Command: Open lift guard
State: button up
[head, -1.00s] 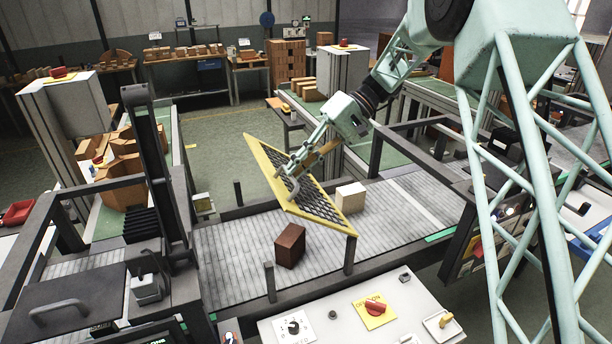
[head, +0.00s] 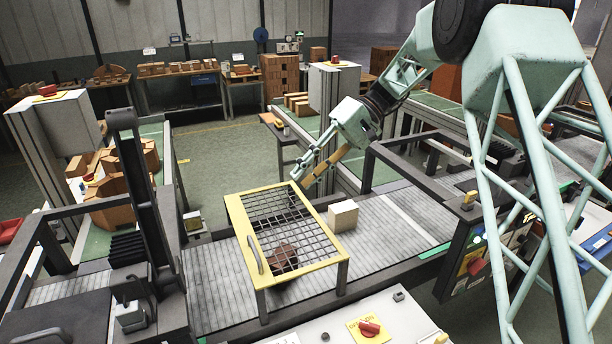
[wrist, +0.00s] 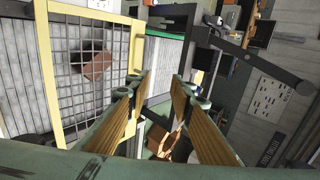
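The lift guard (head: 310,262), a yellow frame with dark wire mesh, lies about level on its posts over the conveyor. Its metal handle (head: 254,254) is on the wide yellow strip at its left side. My gripper (head: 300,182) is at the guard's far edge, away from the handle. In the wrist view the two fingers of my gripper (wrist: 160,82) stand apart with nothing between them. The guard's yellow edge (wrist: 133,75) is close beside the left finger; I cannot tell whether they touch. A brown brick (head: 284,256) shows through the mesh, under the guard.
A pale block (head: 343,215) stands on the conveyor (head: 390,225) just right of the guard. A dark upright column (head: 140,195) stands to the left. A control panel with a red knob (head: 369,328) is in front. Dark rails (head: 420,175) frame the conveyor at right.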

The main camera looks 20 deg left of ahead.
jog(key=shift+w+r, duration=0.1)
jog(key=v, duration=1.2)
jog(key=shift+d, duration=0.15)
dwell(0.5)
jog(key=s+d+r+m+t+h+b, duration=0.1)
jog(key=s+d+r+m+t+b, duration=0.2)
jog(key=s+d, duration=0.85)
jog(key=s+d+r+m+t+h+b, duration=0.2)
jog(key=s+d+r+m+t+b, duration=0.15)
jog(key=s+d, duration=0.85)
jog(key=s+d+f+m+t+h+b, duration=0.1)
jog(key=s+d+f+t+b, duration=0.1)
jog(key=s+d+f, duration=0.5)
jog(key=s+d+f+m+t+h+b, duration=0.2)
jog(key=s+d+f, duration=0.4)
jog(key=s+d, duration=0.9)
jog(key=s+t+b, duration=0.1)
jog(key=s+b, duration=0.1)
jog(key=s, duration=0.1)
jog(key=shift+s+d+f+h, duration=0.3)
jog(key=shift+d+f, duration=0.05)
jog(key=shift+f, duration=0.05)
